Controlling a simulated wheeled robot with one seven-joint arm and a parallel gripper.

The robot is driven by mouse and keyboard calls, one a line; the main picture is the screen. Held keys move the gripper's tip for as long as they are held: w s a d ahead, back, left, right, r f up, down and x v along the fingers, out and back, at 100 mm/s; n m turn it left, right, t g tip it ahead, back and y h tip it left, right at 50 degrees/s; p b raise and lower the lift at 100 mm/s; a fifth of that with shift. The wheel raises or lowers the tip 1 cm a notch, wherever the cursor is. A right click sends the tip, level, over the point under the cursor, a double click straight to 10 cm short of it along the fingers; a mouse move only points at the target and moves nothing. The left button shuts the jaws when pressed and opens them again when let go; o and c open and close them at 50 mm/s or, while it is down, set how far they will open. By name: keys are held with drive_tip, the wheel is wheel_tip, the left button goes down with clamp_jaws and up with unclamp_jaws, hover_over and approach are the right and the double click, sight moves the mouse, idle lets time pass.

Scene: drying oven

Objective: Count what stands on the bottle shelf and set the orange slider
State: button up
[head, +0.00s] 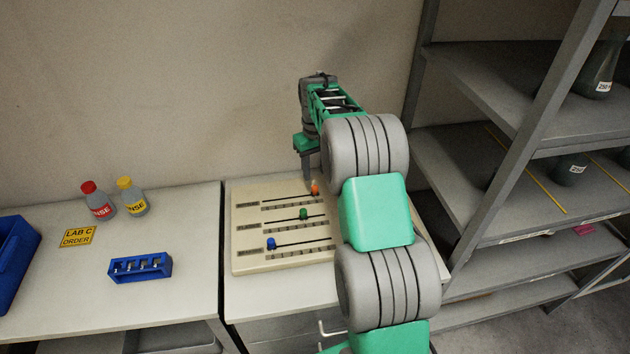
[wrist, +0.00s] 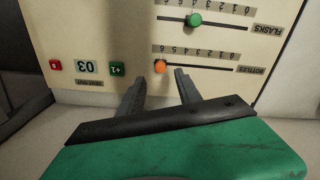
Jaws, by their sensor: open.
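The orange slider knob (head: 315,188) is at the right end of the far slot on the cream panel (head: 245,261). In the wrist view the panel appears upside down, and the orange knob (wrist: 159,66) is at the high-number end of the BOTTLES scale, by 5 or 6. My gripper (head: 308,178) is over that slot; in the wrist view my gripper (wrist: 160,76) is open, its fingertips either side of the knob. I cannot tell whether they touch it. The shelf unit (head: 480,85) shows dark glassware (head: 597,70), labelled 250, and another vessel (head: 570,170), both partly hidden.
A green knob (head: 303,214) and a blue knob (head: 271,243) sit in the other slots. A red button (wrist: 55,65) and green +1 button (wrist: 117,68) flank a display (wrist: 87,67). Rinse bottles (head: 100,203) (head: 132,199) and a blue rack (head: 140,267) stand left.

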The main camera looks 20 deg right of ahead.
sight(315, 187)
wheel_tip(315, 187, down, 6)
drive_tip(key=shift+f+p, duration=0.15)
drive_tip(key=shift+p, duration=0.5)
drive_tip(key=shift+c, duration=0.3)
clamp_jaws()
idle(0.6)
